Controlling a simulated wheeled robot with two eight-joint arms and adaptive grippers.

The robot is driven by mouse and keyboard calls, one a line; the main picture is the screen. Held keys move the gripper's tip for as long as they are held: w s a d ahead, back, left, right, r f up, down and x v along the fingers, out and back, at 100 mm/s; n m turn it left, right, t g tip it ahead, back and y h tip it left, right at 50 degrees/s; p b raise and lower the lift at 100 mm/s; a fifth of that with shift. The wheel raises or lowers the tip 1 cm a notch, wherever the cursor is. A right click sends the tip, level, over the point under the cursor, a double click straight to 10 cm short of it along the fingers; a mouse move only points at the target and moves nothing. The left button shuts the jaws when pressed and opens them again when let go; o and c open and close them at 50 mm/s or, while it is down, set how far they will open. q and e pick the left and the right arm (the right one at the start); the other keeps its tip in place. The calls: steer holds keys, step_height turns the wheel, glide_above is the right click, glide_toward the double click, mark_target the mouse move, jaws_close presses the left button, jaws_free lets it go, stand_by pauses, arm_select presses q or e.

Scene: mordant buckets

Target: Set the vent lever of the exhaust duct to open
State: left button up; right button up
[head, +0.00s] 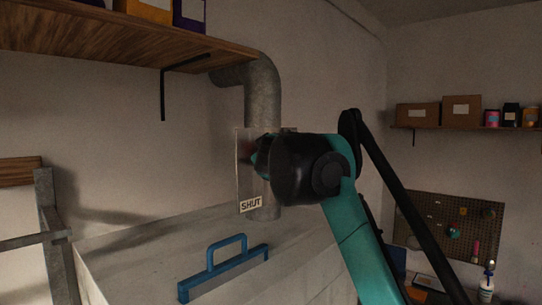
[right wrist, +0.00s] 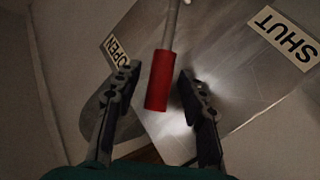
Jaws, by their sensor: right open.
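The exhaust duct (head: 263,92) is a grey pipe that bends down the wall behind a metal plate (head: 243,182). A SHUT label (head: 251,204) is at the plate's lower edge. In the right wrist view the vent lever's red handle (right wrist: 160,82) hangs from a grey rod (right wrist: 171,22). An OPEN label (right wrist: 115,49) is left of it and a SHUT label (right wrist: 286,37) right; the lever lies nearer OPEN in this view. My right gripper (right wrist: 158,76) is open, one finger on each side of the handle, with visible gaps. In the head view my wrist hides most of the lever. My left gripper is out of view.
A wooden shelf (head: 120,45) juts out at upper left. At right are a shelf with boxes (head: 461,108) and a pegboard (head: 440,222).

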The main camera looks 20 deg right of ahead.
steer(key=v, duration=1.2)
steer(key=shift+w+d, duration=0.1)
